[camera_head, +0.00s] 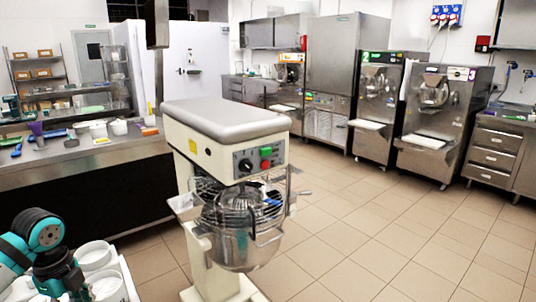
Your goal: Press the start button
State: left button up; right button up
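A cream stand mixer (220,135) with a grey top stands in front of me, with a wire guard and metal bowl (235,230) below its head. Its front panel carries a black knob (245,165) and a red and green button pair (265,157). I see no readable label marking a start button. Steel batch freezers (440,120) (380,105) stand against the back wall, far from me. My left arm with teal joints is at the lower left. Its dark end (62,278) hangs low beside white tubs, and its fingers cannot be made out. My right gripper is out of view.
White tubs (93,255) stand at the lower left near my arm. A steel counter (80,180) with tubs and utensils runs along the left. Steel drawers (495,150) are at the far right. The tiled floor (400,245) right of the mixer is clear.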

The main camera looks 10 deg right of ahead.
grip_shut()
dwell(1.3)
